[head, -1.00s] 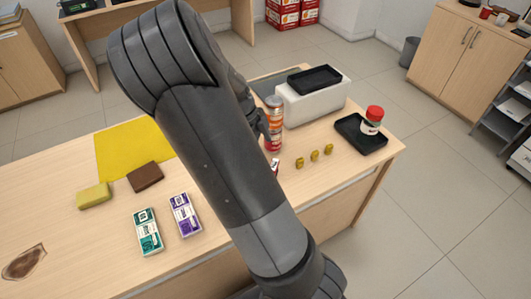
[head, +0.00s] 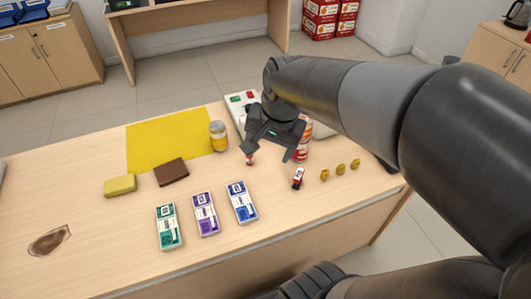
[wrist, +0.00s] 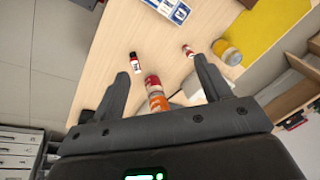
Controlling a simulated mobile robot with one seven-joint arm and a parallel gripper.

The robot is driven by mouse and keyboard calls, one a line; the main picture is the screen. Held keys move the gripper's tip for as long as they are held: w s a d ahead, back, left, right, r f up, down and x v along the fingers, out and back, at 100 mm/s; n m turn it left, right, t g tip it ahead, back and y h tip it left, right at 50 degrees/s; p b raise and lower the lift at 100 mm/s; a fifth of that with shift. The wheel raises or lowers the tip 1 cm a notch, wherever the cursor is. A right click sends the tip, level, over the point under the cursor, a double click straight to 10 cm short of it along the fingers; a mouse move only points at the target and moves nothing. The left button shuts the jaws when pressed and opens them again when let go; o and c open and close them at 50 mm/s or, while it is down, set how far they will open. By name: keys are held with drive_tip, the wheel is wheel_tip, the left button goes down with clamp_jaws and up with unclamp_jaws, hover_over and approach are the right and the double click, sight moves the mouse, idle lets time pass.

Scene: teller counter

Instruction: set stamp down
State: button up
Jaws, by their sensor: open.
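Two small red-and-white pieces that look like stamps are on the wooden counter (head: 100,225). One stamp-like piece (head: 298,178), with a dark end, is right of my gripper (head: 269,156) in the head view, and shows in the wrist view (wrist: 135,62). The other small piece (head: 249,159) is by the left finger in the head view, and at upper right in the wrist view (wrist: 188,50). I cannot tell which is the task's stamp. My gripper is open over the counter, with nothing held between its fingers (wrist: 161,68). A red-and-orange can (wrist: 154,92) shows between them, apparently beyond.
Three banknote bundles, green (head: 168,226), purple (head: 206,214) and blue (head: 242,202), lie in front. Several small yellow pieces (head: 340,170) are at right. A jar (head: 218,136) stands on the yellow mat's edge (head: 160,135). A brown wallet-like block (head: 171,172) and sponge (head: 120,186) lie left.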

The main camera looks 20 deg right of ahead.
drive_tip(key=s+a+r+n+t, duration=0.3)
drive_tip(key=s+r+n, duration=0.1)
drive_tip(key=s+n, duration=0.3)
drive_tip(key=shift+s+r+n+h, duration=0.2)
drive_tip(key=shift+r+n+h, duration=0.2)
drive_tip(key=shift+n, duration=0.2)
